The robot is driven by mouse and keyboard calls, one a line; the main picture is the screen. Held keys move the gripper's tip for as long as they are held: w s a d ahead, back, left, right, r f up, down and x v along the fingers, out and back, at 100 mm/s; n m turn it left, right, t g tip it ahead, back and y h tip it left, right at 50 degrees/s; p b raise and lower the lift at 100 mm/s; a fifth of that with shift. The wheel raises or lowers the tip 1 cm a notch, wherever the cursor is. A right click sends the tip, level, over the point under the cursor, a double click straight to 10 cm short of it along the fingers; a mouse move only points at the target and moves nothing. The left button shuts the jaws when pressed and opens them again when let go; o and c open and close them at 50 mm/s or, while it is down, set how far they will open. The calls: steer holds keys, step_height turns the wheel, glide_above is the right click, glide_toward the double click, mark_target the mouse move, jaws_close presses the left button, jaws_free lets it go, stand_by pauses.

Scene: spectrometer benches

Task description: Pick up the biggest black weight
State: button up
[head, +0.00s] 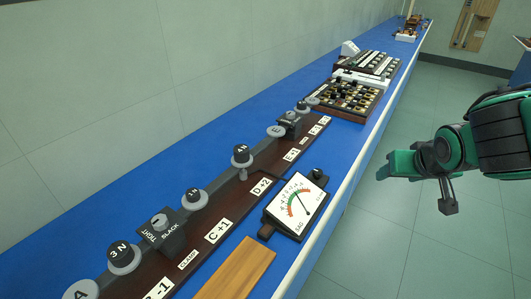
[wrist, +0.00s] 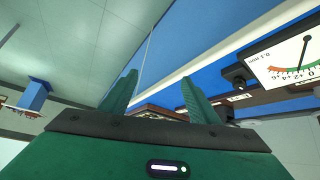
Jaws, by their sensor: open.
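Several small black weights stand on grey round pads along the dark brown board (head: 207,243). The one marked 4 N (head: 241,153) looks the tallest, near the middle. One marked 3 N (head: 120,250) stands at lower left, and one marked 1 N (head: 193,196) between them. My green gripper (head: 385,170) is at the right of the head view, over the floor beside the bench and apart from the weights. In the wrist view its two fingers (wrist: 158,92) are spread with nothing between them. No weight can be made out clearly in the wrist view.
A dial meter (head: 296,204) stands at the front edge of the blue bench (head: 200,140); it also shows in the wrist view (wrist: 290,58). A wooden strip (head: 235,270) lies nearby. Boxes of small parts (head: 348,100) stand farther back. The floor beside the bench is clear.

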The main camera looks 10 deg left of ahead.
steer(key=w+a+r+n+t+y, duration=0.1)
steer(key=a+n+y, duration=0.1)
steer(key=a, duration=0.6)
steer(key=a+r+n+t+y, duration=0.1)
steer(key=a+y, duration=0.1)
steer(key=a, duration=0.7)
steer(key=n+y, duration=0.4)
steer(key=y, duration=0.1)
glide_toward(242, 148)
steer(key=shift+t, duration=0.3)
steer(key=x, duration=0.2)
steer(key=f+x, duration=0.1)
steer(key=x, duration=0.1)
steer(key=shift+s, duration=0.1)
steer(key=shift+x, duration=3.15)
steer(key=shift+r, duration=0.2)
steer(key=c, duration=1.2)
jaws_close()
steer(key=shift+r, duration=0.15)
